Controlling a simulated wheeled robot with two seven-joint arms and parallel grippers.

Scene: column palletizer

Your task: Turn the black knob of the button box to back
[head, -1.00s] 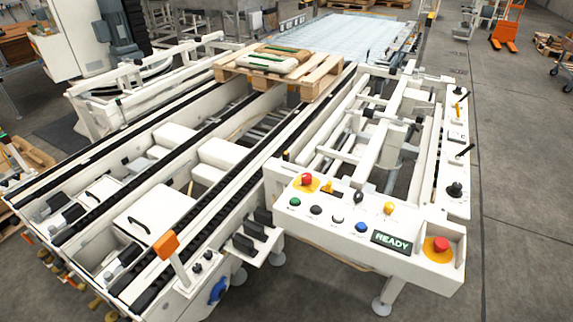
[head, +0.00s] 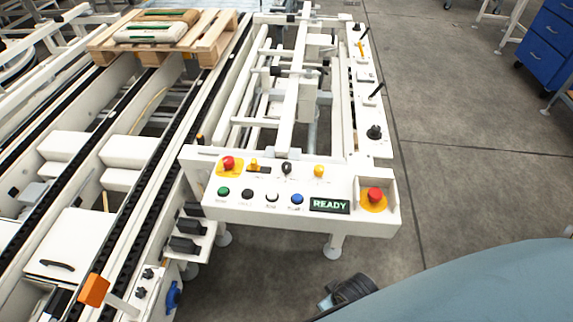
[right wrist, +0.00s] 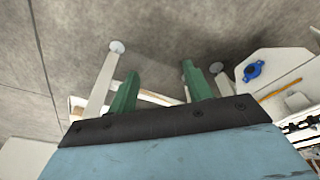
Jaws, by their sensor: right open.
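The white button box (head: 235,212) stands in the middle of the head view, its top facing me. Its black knob (head: 287,169) is in the back row, between a small yellow control (head: 253,164) and a yellow button (head: 319,171). Its exact pointing direction is too small to tell. My right gripper (right wrist: 160,88) is open and empty in the right wrist view, its two green fingers apart. There it is over the floor and white frame parts; the black knob is not seen. My left gripper is not in view.
Red emergency buttons (head: 228,162) (head: 374,195) sit at both ends of the box. Green (head: 223,191), black (head: 247,194), white (head: 272,198) and blue (head: 297,199) buttons line the front beside a READY display (head: 329,205). Conveyor rails lie left; floor is open right.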

